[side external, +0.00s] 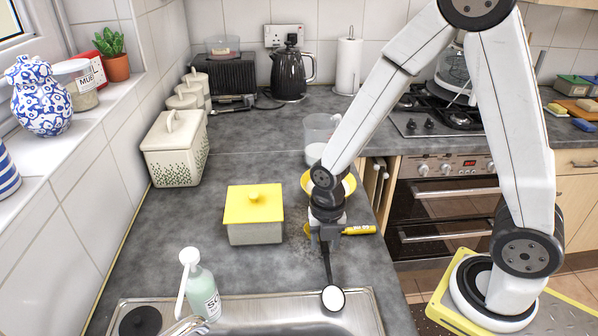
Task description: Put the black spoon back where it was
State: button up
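My gripper (325,238) points down over the counter near the sink's back edge. It appears shut on the thin black handle of the black spoon (327,265). The spoon hangs down from the fingers toward the sink rim. At its lower end is a round head with a white face (333,298) and a dark edge, over the sink's back rim. I cannot tell whether it touches the rim, or whether the white is contents or glare. The fingertips are small and dark here.
A yellow-lidded box (254,213) stands left of my gripper. A yellow bowl (348,186) is partly hidden behind my arm. A yellow-handled item (357,230) lies right of the fingers. A soap bottle (202,290) stands by the sink (270,312).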

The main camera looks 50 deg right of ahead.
jog(key=shift+r, duration=0.2)
dwell(0.3)
jog(key=shift+r, duration=6.45)
jog(key=shift+f, duration=0.1)
jog(key=s+d+f+m+t, duration=0.1)
jog(key=f+m, duration=0.1)
jog(key=m, duration=0.7)
jog(key=s+d+f+m, duration=0.1)
jog(key=f+m, duration=0.1)
jog(key=m, duration=0.7)
jog(key=s+d+f+m+t, duration=0.1)
jog(key=f+m, duration=0.1)
jog(key=m, duration=0.7)
jog(key=shift+d+f+t, duration=0.1)
jog(key=shift+f+t, duration=0.05)
jog(key=shift+t, duration=0.15)
